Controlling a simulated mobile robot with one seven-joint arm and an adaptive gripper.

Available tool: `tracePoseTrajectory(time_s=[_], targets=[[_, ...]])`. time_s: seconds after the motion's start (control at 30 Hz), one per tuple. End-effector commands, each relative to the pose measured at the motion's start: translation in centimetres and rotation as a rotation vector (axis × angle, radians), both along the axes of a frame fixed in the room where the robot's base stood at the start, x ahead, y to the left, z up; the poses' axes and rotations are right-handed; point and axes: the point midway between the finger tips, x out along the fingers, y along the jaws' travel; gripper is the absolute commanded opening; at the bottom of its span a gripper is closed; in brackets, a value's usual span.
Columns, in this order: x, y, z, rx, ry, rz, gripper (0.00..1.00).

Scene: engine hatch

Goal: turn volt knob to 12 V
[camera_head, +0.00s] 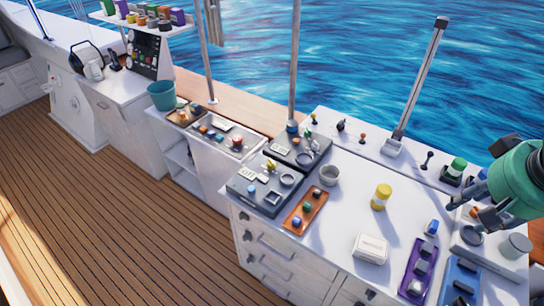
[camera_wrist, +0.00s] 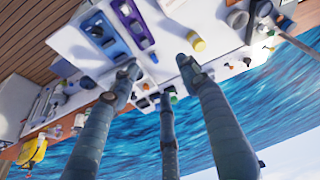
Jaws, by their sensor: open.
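No knob can be read as the volt knob, and no 12 V mark is legible. My gripper (camera_head: 468,203) is at the right edge in the head view, above the right end of the white counter (camera_head: 340,230). Its fingers are spread, with nothing visible between them. They also show spread in the wrist view (camera_wrist: 158,78). A pale panel (camera_head: 462,248) with a dark round part (camera_head: 470,235) lies below the gripper, partly hidden by it. A grey cylinder (camera_head: 515,245) stands beside that round part. A dark upright panel (camera_head: 143,52) with small round controls stands far left.
A purple tray (camera_head: 432,243) and a blue tray (camera_head: 447,290) with blocks lie near the gripper. A yellow can (camera_head: 381,197), a white box (camera_head: 371,248) and a green-capped item (camera_head: 455,168) stand on the counter. A tall post (camera_head: 420,80) rises behind. Water lies beyond the counter.

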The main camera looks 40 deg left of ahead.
Motion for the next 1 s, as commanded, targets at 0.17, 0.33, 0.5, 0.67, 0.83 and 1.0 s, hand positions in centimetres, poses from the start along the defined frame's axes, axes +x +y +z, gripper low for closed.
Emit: tracePoseTrajectory(time_s=[0.17,0.33,0.5,0.67,0.83,1.0], targets=[[3.6,3.2,1.6,-0.014,0.03,0.074,0.45],[6.8,6.4,2.3,-0.027,0.053,0.144,0.45],[9.8,10.0,2.7,-0.041,0.076,0.214,0.45],[12.4,13.6,2.7,-0.053,0.099,0.28,0.45],[14.9,17.6,2.2,-0.068,0.123,0.348,0.45],[17.0,21.9,1.3,-0.084,0.146,0.418,0.45]])
